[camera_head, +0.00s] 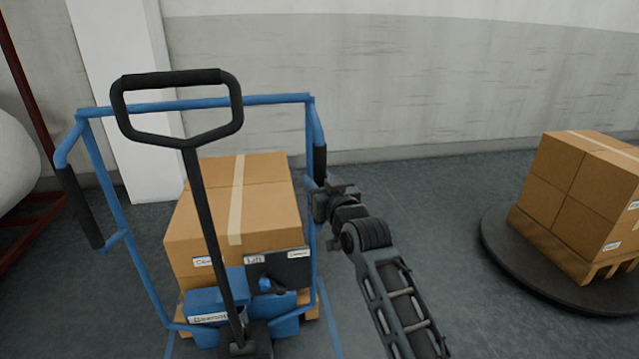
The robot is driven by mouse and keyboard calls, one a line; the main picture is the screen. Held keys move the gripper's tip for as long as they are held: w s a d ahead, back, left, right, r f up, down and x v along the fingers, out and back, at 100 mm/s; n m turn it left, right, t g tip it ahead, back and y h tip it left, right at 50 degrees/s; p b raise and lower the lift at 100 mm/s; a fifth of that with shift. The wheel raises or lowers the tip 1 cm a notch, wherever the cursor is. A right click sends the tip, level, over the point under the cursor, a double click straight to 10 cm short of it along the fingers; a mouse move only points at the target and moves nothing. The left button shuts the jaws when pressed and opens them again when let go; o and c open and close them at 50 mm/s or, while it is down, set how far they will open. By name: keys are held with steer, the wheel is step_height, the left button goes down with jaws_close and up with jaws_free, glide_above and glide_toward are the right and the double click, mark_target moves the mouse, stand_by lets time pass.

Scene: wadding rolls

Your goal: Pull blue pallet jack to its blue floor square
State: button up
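The blue pallet jack (217,301) stands at the left centre with a black loop handle (190,138) on a dark upright shaft. A blue tube frame (280,99) with a black grip on each side rises around it. Stacked cardboard boxes (205,215) sit behind the jack's body. My gripper (321,198) is at the frame's right side, by the right black grip (320,164). Whether its fingers close on the grip is not clear. Blue floor lines (330,320) show beside and in front of the jack; the rest of their outline is hidden.
A dark round turntable (505,253) at the right bears a pallet of boxes (578,195). A white pillar (122,90) and grey wall stand behind. A red rack (25,225) with a white roll is at far left.

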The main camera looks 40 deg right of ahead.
jaws_close()
steer(key=shift+s+a, duration=0.1)
stand_by(0.3)
